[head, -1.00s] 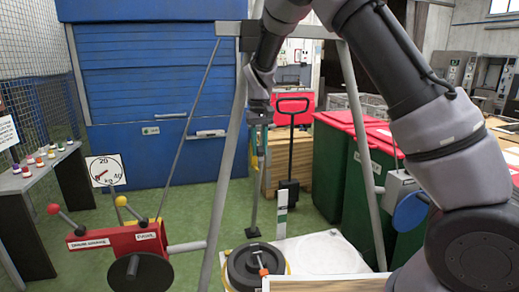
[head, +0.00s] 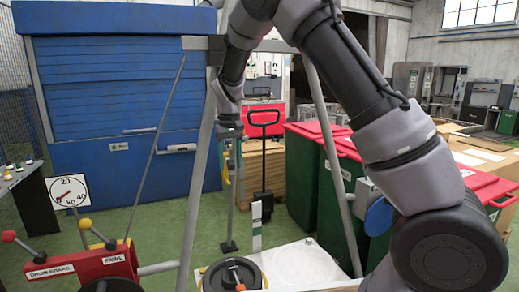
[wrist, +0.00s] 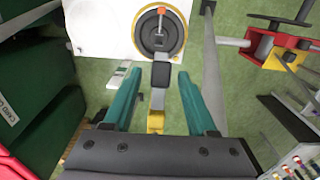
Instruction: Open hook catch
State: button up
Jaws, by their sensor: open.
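My gripper (wrist: 159,73) is open, its two teal fingers apart and pointing toward the floor in the wrist view. A hanging grey and yellow piece (wrist: 157,100), which may be the hook catch, lies between the fingers in that picture, with a dark block at its far end. I see no finger clearly touching it. In the head view, my gripper (head: 229,140) is at the lower end of my arm, and a yellow part (head: 226,168) shows just below it, by a thin grey post. The catch's exact shape and state are too small to tell.
A dark round disc with an orange-tipped lever (head: 235,276) lies on a white board (head: 290,262). Grey frame legs (head: 197,190) stand beside my arm. A red lever box (head: 85,265) is at left, green bins (head: 303,175) at right.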

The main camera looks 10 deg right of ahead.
aim_at(230, 168)
jog(key=shift+s+f+t, duration=0.15)
jog(key=shift+f+t, duration=0.05)
jog(key=shift+t, duration=0.3)
jog(key=t, duration=0.1)
jog(key=f+t+y, duration=0.1)
jog(key=t, duration=0.1)
jog(key=shift+f, duration=0.15)
jog(key=shift+w+d+f+t+y, duration=0.1)
jog(key=shift+w+f+t+y, duration=0.15)
jog(key=shift+t, duration=0.4)
jog(key=shift+w+f+t+y, duration=0.1)
jog(key=shift+t+y, duration=0.15)
jog(key=shift+t, duration=0.4)
jog(key=shift+w+f+t, duration=0.15)
jog(key=shift+f+t, duration=0.05)
jog(key=shift+t, duration=0.4)
jog(key=shift+f, duration=0.1)
